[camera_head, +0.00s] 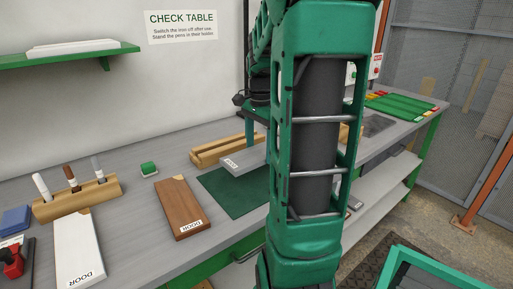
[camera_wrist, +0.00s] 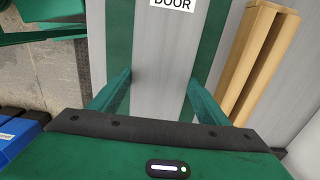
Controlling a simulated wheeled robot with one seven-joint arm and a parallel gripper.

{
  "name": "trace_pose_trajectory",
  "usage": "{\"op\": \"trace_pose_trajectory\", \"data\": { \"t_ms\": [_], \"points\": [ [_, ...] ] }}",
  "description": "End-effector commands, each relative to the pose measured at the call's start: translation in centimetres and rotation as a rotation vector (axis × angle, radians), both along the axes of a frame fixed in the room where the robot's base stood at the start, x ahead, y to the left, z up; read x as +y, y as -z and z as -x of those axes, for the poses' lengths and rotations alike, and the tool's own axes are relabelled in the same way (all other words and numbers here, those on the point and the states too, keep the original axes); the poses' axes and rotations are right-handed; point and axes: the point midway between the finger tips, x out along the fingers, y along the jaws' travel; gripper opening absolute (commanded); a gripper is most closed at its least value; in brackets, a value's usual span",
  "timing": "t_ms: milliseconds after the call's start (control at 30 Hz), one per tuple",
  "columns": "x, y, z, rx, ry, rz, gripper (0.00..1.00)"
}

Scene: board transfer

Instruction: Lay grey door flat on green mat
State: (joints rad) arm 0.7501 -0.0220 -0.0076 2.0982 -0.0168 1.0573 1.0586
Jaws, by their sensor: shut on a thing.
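The grey door (camera_head: 246,157), a flat board with a DOOR label, is over the rear part of the green mat (camera_head: 228,196) in the head view. It looks about level; I cannot tell whether it touches the mat. In the wrist view the grey door (camera_wrist: 155,60) runs between the two green fingers of my gripper (camera_wrist: 158,88), which is shut on it. Strips of the green mat (camera_wrist: 208,45) show on both sides of the door there. My arm hides the door's right end and most of the gripper in the head view.
A wooden rack (camera_head: 208,152) stands close behind the mat. A brown door (camera_head: 180,205) and a white door (camera_head: 77,245) lie to the left. A green tray (camera_head: 400,106) is at the far right.

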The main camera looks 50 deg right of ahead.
Motion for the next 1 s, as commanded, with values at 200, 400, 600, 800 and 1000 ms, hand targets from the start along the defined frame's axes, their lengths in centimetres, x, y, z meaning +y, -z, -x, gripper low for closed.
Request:
{"op": "trace_pose_trajectory", "data": {
  "t_ms": [200, 400, 600, 800, 1000],
  "points": [
    [-0.3, 0.1, 0.2, 0.000, 0.007, 0.000, 0.40],
    [-0.4, 1.3, 0.2, 0.001, 0.008, -0.001, 0.40],
    [-0.4, 3.3, 0.3, 0.001, 0.008, -0.001, 0.40],
    [-0.4, 5.0, 0.3, 0.001, 0.008, -0.001, 0.40],
    [-0.4, 6.0, 0.3, 0.000, 0.007, 0.000, 0.40]
  ]
}}
